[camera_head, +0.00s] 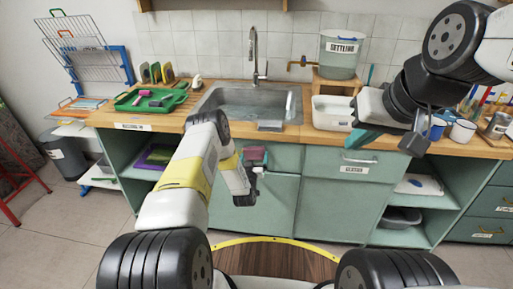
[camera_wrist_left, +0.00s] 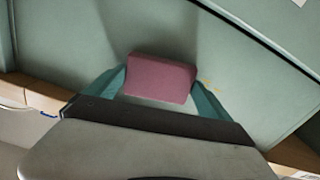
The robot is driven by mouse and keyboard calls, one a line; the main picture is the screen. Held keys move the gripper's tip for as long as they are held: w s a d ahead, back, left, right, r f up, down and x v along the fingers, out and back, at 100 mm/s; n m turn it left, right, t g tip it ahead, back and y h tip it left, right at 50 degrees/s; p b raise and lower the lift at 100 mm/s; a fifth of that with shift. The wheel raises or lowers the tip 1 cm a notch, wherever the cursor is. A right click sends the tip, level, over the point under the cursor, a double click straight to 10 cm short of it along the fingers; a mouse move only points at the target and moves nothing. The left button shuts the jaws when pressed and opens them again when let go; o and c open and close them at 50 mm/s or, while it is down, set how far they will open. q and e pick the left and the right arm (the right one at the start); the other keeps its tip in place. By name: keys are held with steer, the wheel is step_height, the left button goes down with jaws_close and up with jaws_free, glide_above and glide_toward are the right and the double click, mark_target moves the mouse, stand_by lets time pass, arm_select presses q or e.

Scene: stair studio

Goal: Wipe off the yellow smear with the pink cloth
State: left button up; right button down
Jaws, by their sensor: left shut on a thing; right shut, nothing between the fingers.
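The pink cloth (camera_wrist_left: 162,78) looks like a thick folded block. It sits between the two teal fingertips of my left gripper (camera_wrist_left: 160,88), which is shut on it. It also shows in the head view (camera_head: 254,154), in front of the green cabinet door (camera_head: 278,200) under the sink. In the left wrist view a few small yellow marks of the smear (camera_wrist_left: 211,86) show on the green surface just right of the cloth. The cloth and gripper may hide more of it; I cannot tell whether the cloth touches the door. My right gripper (camera_head: 363,138) is shut and empty, near the counter's front edge.
The wooden counter (camera_head: 300,137) carries a sink (camera_head: 247,100), a green tray (camera_head: 152,101), a white basin (camera_head: 333,112) and cups at right. Open shelves flank the cabinet doors.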

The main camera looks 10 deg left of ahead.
arm_select(q)
steer(key=shift+w+a, duration=0.1)
steer(key=shift+a, duration=3.7)
steer(key=shift+w+a+r, duration=0.1)
steer(key=shift+w+a, duration=0.1)
steer(key=shift+a, duration=1.5)
steer(key=s, duration=0.6)
steer(key=shift+s, duration=0.15)
steer(key=shift+s, duration=1.4)
